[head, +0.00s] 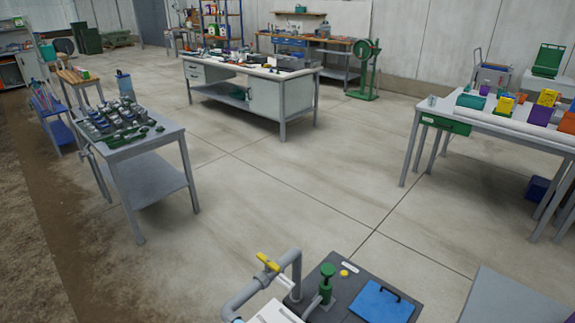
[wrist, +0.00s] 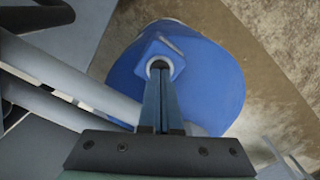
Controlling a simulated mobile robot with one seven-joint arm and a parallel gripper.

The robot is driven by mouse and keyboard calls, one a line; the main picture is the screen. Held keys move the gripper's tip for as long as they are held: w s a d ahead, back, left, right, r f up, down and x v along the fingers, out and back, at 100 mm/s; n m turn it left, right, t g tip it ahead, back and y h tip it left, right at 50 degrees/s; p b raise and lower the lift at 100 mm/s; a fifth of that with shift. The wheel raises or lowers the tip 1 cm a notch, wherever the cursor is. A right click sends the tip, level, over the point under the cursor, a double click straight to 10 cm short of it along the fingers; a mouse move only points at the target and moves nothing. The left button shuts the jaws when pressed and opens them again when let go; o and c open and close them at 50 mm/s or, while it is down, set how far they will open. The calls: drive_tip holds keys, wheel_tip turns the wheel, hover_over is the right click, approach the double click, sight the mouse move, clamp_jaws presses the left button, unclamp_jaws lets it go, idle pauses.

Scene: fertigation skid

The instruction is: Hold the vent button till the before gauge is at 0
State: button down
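In the wrist view my gripper (wrist: 159,70) has its two fingers together, with nothing visible between them. The tips overlap a pale round ring on a blue square block (wrist: 178,52), on top of a large blue rounded body (wrist: 215,85). I cannot tell whether the tips touch the ring or whether it is the vent button. In the head view, a small yellow round piece (head: 344,273) sits on a dark panel beside a green knob (head: 327,270); its function is unclear. The before gauge cannot be made out in either view. My gripper is not visible in the head view.
A grey pipe (head: 240,298) with a yellow valve handle (head: 267,262) rises at the skid's left. A blue clipboard-like item (head: 380,301) lies on the dark panel. Pale pipes (wrist: 85,90) cross left in the wrist view. Open floor (head: 250,210) lies beyond.

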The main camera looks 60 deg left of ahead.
drive_tip(key=shift+r+p, duration=2.95)
drive_tip(key=shift+r, duration=0.1)
drive_tip(key=shift+f, duration=0.1)
